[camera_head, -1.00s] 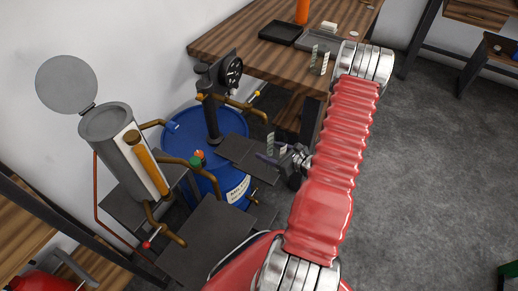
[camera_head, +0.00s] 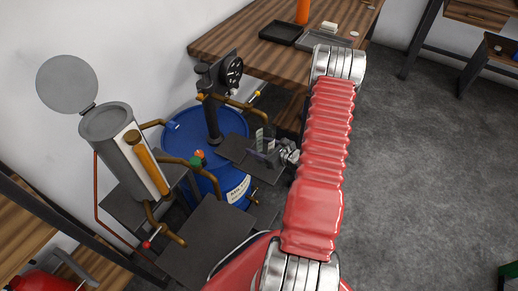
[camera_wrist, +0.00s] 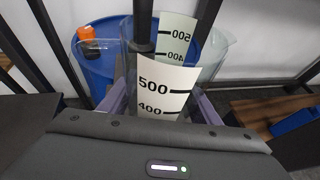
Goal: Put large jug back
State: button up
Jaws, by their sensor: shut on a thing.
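The large jug (camera_wrist: 168,88) is clear, with white scale strips marked 500 and 400, and fills the middle of the wrist view. My gripper (camera_wrist: 162,104) is shut on it, with purple fingers at its left and right sides. In the head view the jug (camera_head: 263,137) and my gripper (camera_head: 266,156) are small, at or just above the dark plate (camera_head: 232,150) in front of the blue barrel (camera_head: 180,133). I cannot tell whether the jug touches the plate. Its base is hidden.
A wooden table (camera_head: 225,45) with a black tray (camera_head: 281,32) and a grey tray (camera_head: 325,40) stands behind. A gauge (camera_head: 232,72) and brass pipe (camera_head: 232,100) rise by the barrel. A grey lidded cylinder (camera_head: 112,135) is at left. The floor at right is clear.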

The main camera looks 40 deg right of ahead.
jog(key=shift+f, duration=0.75)
jog(key=o, duration=1.5)
jog(key=shift+f, duration=0.1)
jog(key=v, duration=1.2)
